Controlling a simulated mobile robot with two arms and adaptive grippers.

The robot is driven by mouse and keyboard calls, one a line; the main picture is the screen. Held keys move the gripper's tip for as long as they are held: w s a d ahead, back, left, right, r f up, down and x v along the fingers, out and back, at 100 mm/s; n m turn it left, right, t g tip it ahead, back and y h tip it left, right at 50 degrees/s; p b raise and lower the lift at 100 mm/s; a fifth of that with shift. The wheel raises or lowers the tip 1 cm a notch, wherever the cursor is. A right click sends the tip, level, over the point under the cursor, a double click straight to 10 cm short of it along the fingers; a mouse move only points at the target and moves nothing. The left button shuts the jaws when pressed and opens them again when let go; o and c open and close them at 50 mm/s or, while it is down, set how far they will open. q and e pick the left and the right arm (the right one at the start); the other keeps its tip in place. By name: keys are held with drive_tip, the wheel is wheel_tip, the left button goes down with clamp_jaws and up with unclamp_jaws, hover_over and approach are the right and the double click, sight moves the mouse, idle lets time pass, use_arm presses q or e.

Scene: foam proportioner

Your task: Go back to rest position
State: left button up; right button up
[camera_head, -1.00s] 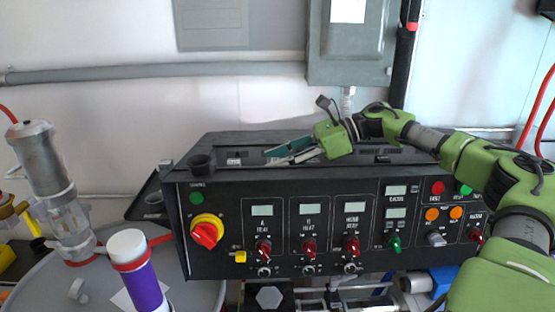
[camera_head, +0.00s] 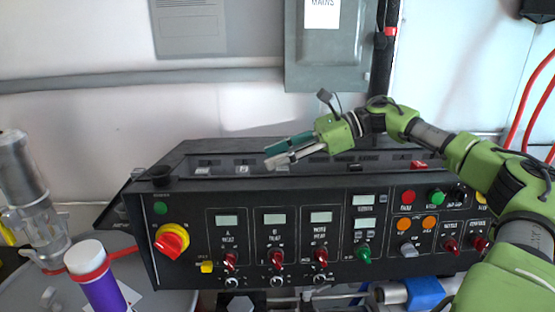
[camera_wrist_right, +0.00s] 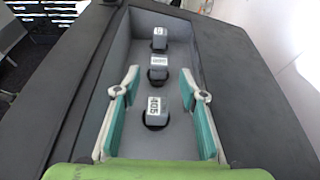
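My right gripper (camera_head: 281,152) is above the top of the black control console (camera_head: 180,205) in the head view, at the end of my green arm that comes in from the right. My left gripper is not in view.
A red and yellow rotary switch (camera_head: 172,241) and several knobs sit on the console front. A purple bottle (camera_head: 102,292) and a clear-and-metal cylinder (camera_head: 25,185) stand at left. A grey electrical box (camera_head: 325,60) hangs on the wall behind.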

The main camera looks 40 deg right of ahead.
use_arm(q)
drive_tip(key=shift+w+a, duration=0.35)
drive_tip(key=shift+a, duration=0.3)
